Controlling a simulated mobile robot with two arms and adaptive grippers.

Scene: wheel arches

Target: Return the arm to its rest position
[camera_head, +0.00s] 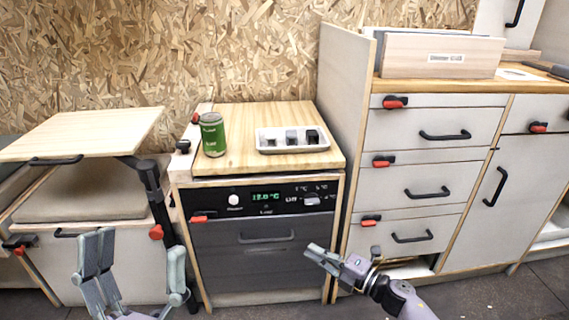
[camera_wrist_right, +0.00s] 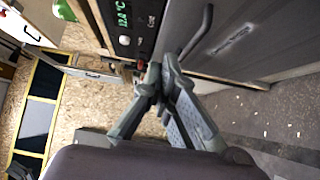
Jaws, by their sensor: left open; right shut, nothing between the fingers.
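My left gripper (camera_head: 136,250) is open and empty at the lower left of the head view, in front of the low cabinet with the cushion. My right gripper (camera_head: 318,254) is shut and empty, in front of the dishwasher-like appliance's (camera_head: 240,258) lower right part. In the right wrist view the same gripper (camera_wrist_right: 160,75) shows its fingers together, with nothing between them, near the appliance's bar handle (camera_wrist_right: 197,35). I cannot tell whether it touches the front.
A green can (camera_head: 213,135) and a white tray (camera_head: 292,149) with small dark items stand on the wooden counter (camera_head: 240,165). A drawer cabinet (camera_head: 425,180) stands right. A flip-up table leaf (camera_head: 85,132) is at left.

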